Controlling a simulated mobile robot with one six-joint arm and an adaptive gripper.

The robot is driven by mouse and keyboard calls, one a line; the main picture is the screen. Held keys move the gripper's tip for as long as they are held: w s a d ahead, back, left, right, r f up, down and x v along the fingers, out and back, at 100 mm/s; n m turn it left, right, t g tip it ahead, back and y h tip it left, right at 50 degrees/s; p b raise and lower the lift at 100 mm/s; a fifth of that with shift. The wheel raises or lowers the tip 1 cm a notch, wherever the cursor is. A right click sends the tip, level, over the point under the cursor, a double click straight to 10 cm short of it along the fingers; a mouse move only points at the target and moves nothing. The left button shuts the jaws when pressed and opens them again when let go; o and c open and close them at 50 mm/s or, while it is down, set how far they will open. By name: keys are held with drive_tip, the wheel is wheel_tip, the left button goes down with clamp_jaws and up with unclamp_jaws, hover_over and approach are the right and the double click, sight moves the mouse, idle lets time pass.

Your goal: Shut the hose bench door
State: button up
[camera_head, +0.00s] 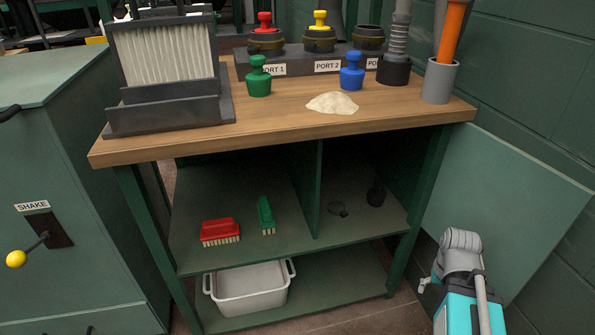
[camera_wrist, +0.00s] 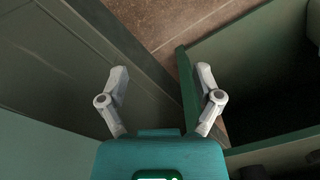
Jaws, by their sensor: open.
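The hose bench door (camera_head: 520,200) is a flat green panel at the right of the bench (camera_head: 300,135). It stands swung open, out to the right, so the bench front is uncovered. The end of my arm is at the lower right of the head view, in front of the door; its fingertips are not clear there. In the wrist view my gripper (camera_wrist: 160,78) is open and empty, its two grey fingers spread apart. A green panel is to its left and the bench's green frame (camera_wrist: 188,95) to its right. I cannot tell whether any finger touches the door.
Shelves hold a red brush (camera_head: 220,231), a green brush (camera_head: 266,215) and a grey tub (camera_head: 250,287). The bench top carries a filter (camera_head: 165,55), coloured plugs, a powder pile (camera_head: 332,103) and a grey holder (camera_head: 440,82). A green cabinet (camera_head: 75,180) stands left. Brown floor (camera_wrist: 185,35) shows.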

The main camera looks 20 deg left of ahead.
drive_tip(key=shift+r+p, duration=0.25)
drive_tip(key=shift+p, duration=0.05)
drive_tip(key=c, duration=0.4)
drive_tip(key=shift+r+p, duration=0.35)
drive_tip(key=shift+r, duration=0.05)
drive_tip(key=shift+c, duration=1.3)
wheel_tip(320, 180, up, 2)
drive_tip(key=shift+r+p, duration=0.1)
drive_tip(key=shift+p, duration=1)
clamp_jaws()
wheel_tip(320, 180, up, 10)
drive_tip(key=p, duration=1)
drive_tip(key=shift+s, duration=0.15)
